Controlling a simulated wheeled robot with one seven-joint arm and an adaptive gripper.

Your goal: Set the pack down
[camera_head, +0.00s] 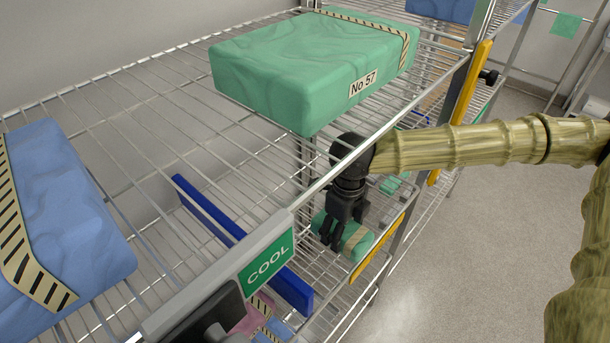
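A small green pack (358,240) with a tan band shows at the lower middle, below the top shelf's front rail. My black gripper (332,238) points down at the pack's left part, and its fingers overlap the pack in this view. Part of the pack is hidden behind the fingers. I cannot tell whether the fingers are closed on it, or whether the pack touches the shelf below. My arm reaches in from the right, just outside the front rail.
A large green pack (280,75) labelled No 57 and a blue pack (70,220) lie on the wire top shelf (140,110). A green COOL sign (266,264) hangs on the front rail. A blue divider (290,288) stands lower down. The floor (440,260) at right is clear.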

